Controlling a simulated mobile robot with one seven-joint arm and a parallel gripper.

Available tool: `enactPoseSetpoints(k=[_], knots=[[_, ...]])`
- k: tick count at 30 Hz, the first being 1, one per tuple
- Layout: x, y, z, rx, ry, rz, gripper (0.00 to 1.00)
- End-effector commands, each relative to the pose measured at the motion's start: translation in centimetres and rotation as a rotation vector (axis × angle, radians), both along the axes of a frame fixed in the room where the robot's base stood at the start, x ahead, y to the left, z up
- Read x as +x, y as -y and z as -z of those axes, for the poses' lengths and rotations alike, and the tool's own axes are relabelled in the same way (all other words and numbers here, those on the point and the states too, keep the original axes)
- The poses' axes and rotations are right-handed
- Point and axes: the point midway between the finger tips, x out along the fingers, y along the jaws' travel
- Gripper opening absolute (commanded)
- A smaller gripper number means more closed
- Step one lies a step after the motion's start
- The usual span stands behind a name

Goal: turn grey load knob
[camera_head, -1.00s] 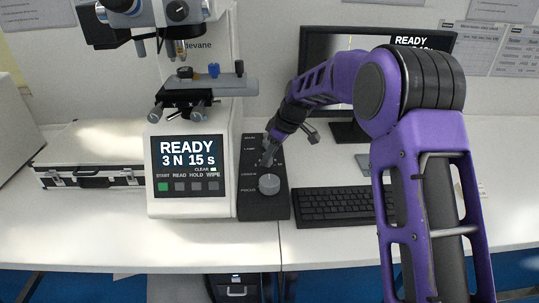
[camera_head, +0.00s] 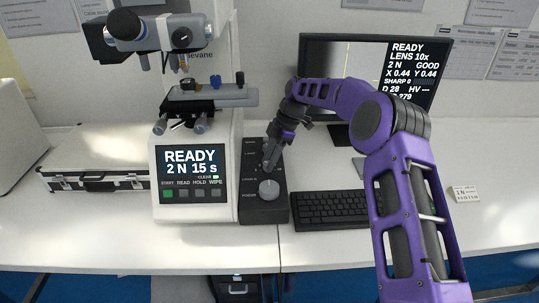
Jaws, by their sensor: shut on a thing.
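The black control box (camera_head: 262,212) stands beside the hardness tester (camera_head: 190,140), with labels down its left side. My gripper (camera_head: 267,167) points down onto the middle of this box, at about the row of the load label. It is shut on the grey load knob, which it mostly hides. A larger round grey knob (camera_head: 269,188) shows just in front of it, near the focus label. The tester's display (camera_head: 192,164) reads READY, 2 N, 15 s. The monitor (camera_head: 415,65) also shows READY and 2 N.
A black keyboard (camera_head: 328,209) lies right of the box, close to my arm. A silver case (camera_head: 98,165) lies left of the tester. The tester's stage (camera_head: 210,96) overhangs behind the box. The table front (camera_head: 120,240) is clear.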

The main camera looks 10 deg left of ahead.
Motion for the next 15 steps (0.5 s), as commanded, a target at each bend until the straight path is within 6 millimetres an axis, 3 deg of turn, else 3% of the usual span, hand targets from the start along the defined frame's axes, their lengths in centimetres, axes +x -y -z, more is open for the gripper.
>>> enactPoseSetpoints(k=[15], knots=[[0.15,-0.19,-0.11,-0.001,-0.001,-0.396,0.00]])
